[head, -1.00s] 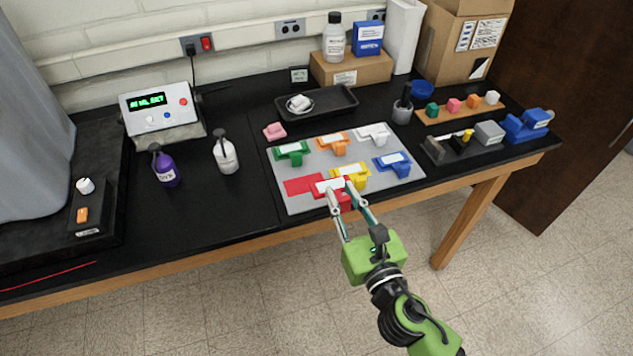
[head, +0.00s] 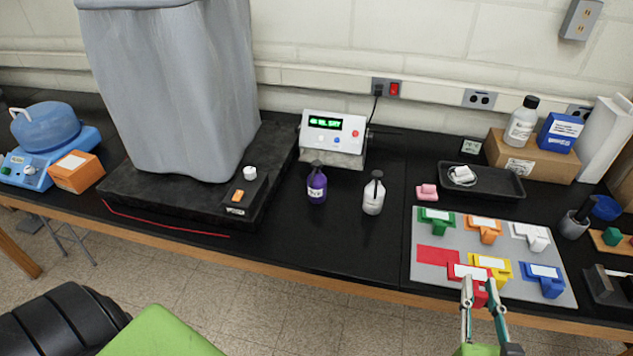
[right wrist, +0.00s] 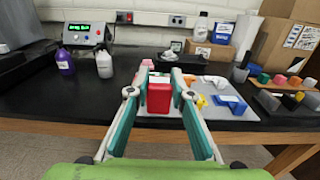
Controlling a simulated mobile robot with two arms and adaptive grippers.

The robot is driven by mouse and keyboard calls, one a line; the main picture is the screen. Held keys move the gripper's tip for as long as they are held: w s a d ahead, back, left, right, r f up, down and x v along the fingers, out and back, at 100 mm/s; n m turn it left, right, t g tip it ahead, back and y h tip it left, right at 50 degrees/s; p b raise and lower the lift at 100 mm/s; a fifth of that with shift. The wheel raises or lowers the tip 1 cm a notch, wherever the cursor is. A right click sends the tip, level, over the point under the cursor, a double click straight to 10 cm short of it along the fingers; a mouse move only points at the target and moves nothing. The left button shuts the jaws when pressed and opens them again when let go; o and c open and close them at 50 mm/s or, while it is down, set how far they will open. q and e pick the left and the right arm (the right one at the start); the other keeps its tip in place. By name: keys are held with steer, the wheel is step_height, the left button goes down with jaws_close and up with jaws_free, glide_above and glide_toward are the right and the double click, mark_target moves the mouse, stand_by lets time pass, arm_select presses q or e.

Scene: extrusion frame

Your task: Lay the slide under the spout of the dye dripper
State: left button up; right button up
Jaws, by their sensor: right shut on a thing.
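My right gripper (head: 485,281) is shut on a red block with a white label on top (head: 468,271). The block also shows between the fingers in the right wrist view (right wrist: 159,94). In the head view it is at the front of the grey mat (head: 520,223), beside a flat red patch (head: 437,255). I cannot tell whether it touches the mat. Similar blocks in green (head: 436,217), orange (head: 484,229), white (head: 533,236), yellow (head: 491,266) and blue (head: 544,279) sit on the mat. I cannot identify the slide or dripper spout for certain. My left gripper's fingers are out of view.
A purple bottle (head: 317,185) and a white bottle (head: 373,195) stand before a display box (head: 333,135). A grey-covered bulk (head: 175,90) stands on a black base further left. A dark tray (head: 490,183) lies behind the mat. Black bench between bottles and front edge is clear.

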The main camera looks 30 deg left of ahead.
stand_by(0.3)
steer(key=s+d+f+m+h+b, duration=0.1)
steer(key=s+d+f+h+b, duration=0.1)
steer(key=s+d+b, duration=0.2)
steer(key=s+d+f+m+h+b, duration=0.2)
steer(key=s+d+h+b, duration=0.1)
steer(key=s+d, duration=0.5)
steer(key=shift+d+f+m+t+h+b, duration=0.3)
steer(key=shift+d+f+t+b, duration=0.05)
steer(key=shift+d+t+b, duration=0.1)
